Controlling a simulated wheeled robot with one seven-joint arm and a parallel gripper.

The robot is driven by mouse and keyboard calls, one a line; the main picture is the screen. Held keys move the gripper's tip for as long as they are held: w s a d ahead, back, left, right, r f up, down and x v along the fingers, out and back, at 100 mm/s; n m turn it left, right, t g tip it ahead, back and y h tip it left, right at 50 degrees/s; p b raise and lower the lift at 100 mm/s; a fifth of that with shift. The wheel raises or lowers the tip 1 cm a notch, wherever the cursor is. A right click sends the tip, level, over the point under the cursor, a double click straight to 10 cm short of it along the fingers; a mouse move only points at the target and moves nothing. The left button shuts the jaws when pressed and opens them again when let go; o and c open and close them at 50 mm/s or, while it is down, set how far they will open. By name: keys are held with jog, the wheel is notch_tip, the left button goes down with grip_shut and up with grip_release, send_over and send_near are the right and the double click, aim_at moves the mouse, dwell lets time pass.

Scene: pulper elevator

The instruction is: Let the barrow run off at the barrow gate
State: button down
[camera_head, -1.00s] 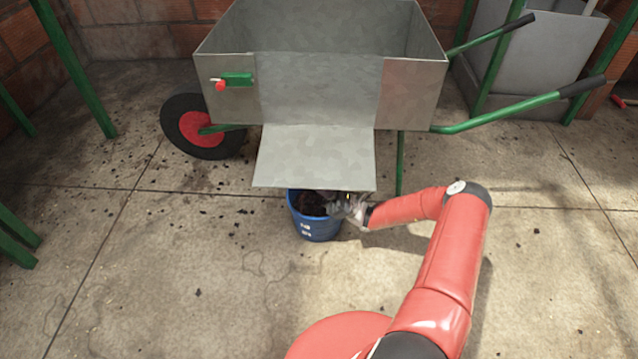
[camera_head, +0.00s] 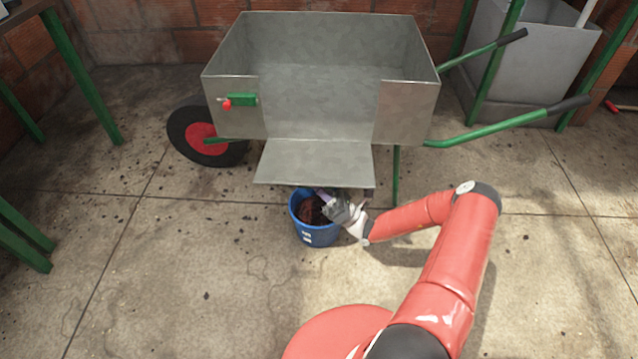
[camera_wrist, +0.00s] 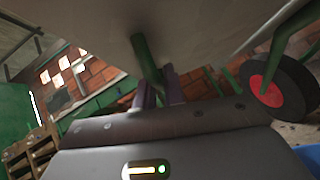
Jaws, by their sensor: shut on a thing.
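The grey metal barrow (camera_head: 320,38) stands ahead with its bare inside in view. Its front barrow gate (camera_head: 315,163) hangs down and outward, leaving a gap in the front wall. A green latch with a red knob (camera_head: 240,99) sits on the wall left of the gap. My gripper (camera_head: 333,198) is under the gate's lower edge, partly hidden. In the wrist view my finger tips (camera_wrist: 163,90) close at a green bar (camera_wrist: 146,58) below a grey plate, apparently the gate's handle. A blue bucket (camera_head: 316,237) with dark reddish-brown matter inside stands below the gate, beside my gripper.
The barrow's red-hubbed wheel (camera_head: 206,137) is at left and its green handle (camera_head: 490,128) reaches right. A grey bin (camera_head: 530,75) stands behind at right, green bench legs (camera_head: 85,85) at left. Dark crumbs lie on the otherwise open concrete floor.

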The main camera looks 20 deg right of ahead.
jog(key=c, duration=1.5)
grip_release()
jog(key=shift+d, duration=0.1)
jog(key=b+v, duration=0.1)
jog(key=v, duration=0.6)
jog(key=shift+s+d+f, duration=0.2)
jog(key=shift+f, duration=0.1)
jog(key=shift+w+d+f+b+v, duration=0.1)
jog(key=shift+w+b+v, duration=0.15)
jog(key=shift+b+v, duration=1.6)
jog(key=shift+w+d+f+b+v, duration=0.2)
jog(key=shift+b+v, duration=0.7)
jog(key=shift+v, duration=1.85)
jog(key=shift+w+r+b+v, duration=0.1)
jog(key=shift+w+b+v, duration=0.2)
jog(key=shift+b+v, duration=1.55)
jog(key=shift+s+d+f+p, duration=0.15)
jog(key=shift+d+f+p, duration=0.15)
jog(key=shift+p, duration=0.2)
